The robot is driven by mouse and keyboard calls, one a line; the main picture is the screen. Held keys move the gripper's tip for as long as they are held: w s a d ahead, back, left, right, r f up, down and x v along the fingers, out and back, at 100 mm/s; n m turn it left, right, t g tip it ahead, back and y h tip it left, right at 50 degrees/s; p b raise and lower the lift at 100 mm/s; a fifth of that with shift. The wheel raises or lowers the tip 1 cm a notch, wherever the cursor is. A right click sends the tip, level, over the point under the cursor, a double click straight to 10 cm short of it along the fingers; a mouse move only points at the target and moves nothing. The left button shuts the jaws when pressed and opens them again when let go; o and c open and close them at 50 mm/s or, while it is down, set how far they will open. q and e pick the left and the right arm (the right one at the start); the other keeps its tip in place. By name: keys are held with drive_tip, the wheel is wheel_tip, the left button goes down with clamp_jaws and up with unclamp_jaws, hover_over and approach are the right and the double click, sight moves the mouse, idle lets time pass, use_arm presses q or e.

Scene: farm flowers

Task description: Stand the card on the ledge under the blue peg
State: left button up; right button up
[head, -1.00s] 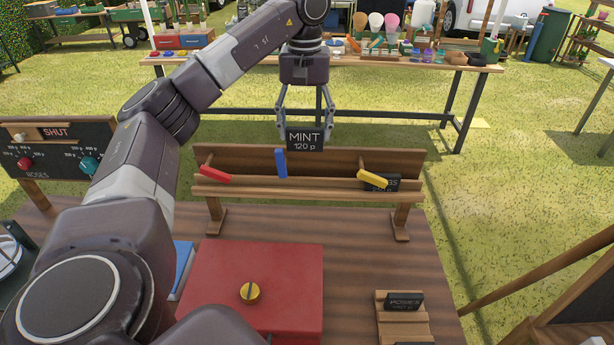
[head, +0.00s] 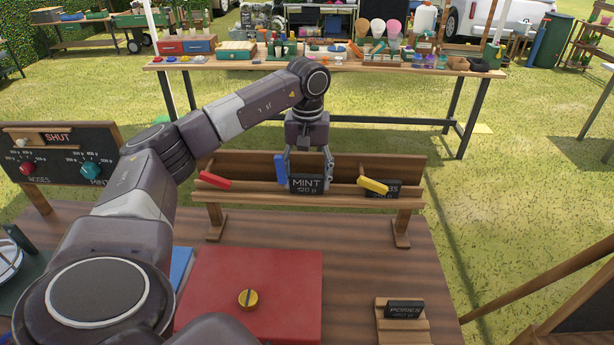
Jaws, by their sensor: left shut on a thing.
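The black MINT card (head: 307,187) is upright in the head view, gripped in my left gripper (head: 308,174), whose two fingers come down from above at its sides. The card is at the wooden ledge (head: 246,195), its lower edge close to the ledge; I cannot tell whether they touch. The blue peg (head: 281,168) sticks up on the rack just left of the card. The card stands mostly to the right of this peg, close beside it. My right gripper is not in view.
A red peg (head: 214,180) is left on the rack; a yellow peg (head: 373,186) is right, partly in front of another dark card (head: 385,192). A red box (head: 270,280) and a small wooden stand with a POSIES card (head: 405,309) are on the table nearer me.

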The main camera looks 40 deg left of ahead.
use_arm(q)
drive_tip(key=o, duration=1.5)
drive_tip(key=shift+w+a+f, duration=0.1)
drive_tip(key=shift+w, duration=0.1)
drive_tip(key=shift+c, duration=0.2)
drive_tip(key=o, duration=0.3)
drive_tip(key=shift+r, duration=0.2)
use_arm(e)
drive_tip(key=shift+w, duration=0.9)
use_arm(q)
drive_tip(key=shift+r, duration=0.1)
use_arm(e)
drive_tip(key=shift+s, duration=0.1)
use_arm(q)
drive_tip(key=shift+r, duration=5.95)
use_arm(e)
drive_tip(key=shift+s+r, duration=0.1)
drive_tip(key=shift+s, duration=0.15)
